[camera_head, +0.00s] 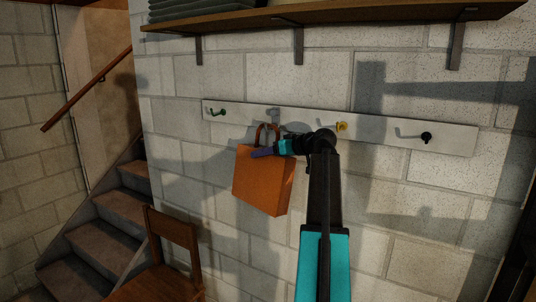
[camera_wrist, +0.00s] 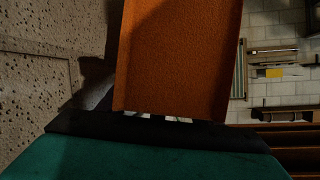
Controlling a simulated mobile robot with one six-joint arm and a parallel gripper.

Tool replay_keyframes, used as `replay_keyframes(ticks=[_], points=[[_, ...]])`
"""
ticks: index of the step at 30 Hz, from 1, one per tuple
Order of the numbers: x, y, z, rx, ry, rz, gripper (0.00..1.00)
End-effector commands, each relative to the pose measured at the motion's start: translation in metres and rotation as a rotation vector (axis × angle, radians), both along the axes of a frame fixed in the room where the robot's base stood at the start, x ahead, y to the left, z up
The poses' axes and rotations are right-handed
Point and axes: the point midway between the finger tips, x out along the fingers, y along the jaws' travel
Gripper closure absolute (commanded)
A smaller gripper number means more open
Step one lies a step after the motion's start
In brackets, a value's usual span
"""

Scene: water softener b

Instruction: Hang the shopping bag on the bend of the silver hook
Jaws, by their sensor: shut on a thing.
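The orange shopping bag (camera_head: 263,184) hangs slightly tilted in front of the wall in the head view, with its dark red-brown handle loop (camera_head: 267,130) standing up above it. It also fills the middle of the wrist view (camera_wrist: 180,55). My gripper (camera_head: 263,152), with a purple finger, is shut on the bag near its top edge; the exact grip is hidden. The silver hook (camera_head: 273,114) is on the white rail, just at the top of the handle. I cannot tell whether the handle is over its bend or only in front of it.
A bracketed shelf (camera_head: 340,15) is above. A wooden chair (camera_head: 172,228) and stairs (camera_head: 100,235) are lower left.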

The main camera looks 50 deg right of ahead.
Motion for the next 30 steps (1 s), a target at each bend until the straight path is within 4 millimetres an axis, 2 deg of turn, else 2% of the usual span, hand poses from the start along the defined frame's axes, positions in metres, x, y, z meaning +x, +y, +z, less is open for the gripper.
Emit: replay_keyframes(ticks=[1,2,5,20,30], points=[[0.0,0.0,0.001,0.0,-0.002,0.0,0.88],[0.0,0.0,0.001,0.0,-0.002,0.0,0.37],[0.0,0.0,0.001,0.0,-0.001,0.0,0.2],[-0.005,0.0,0.001,0.0,0.001,0.0,0.2],[-0.041,-0.003,0.015,-0.002,-0.002,-0.002,0.2]])
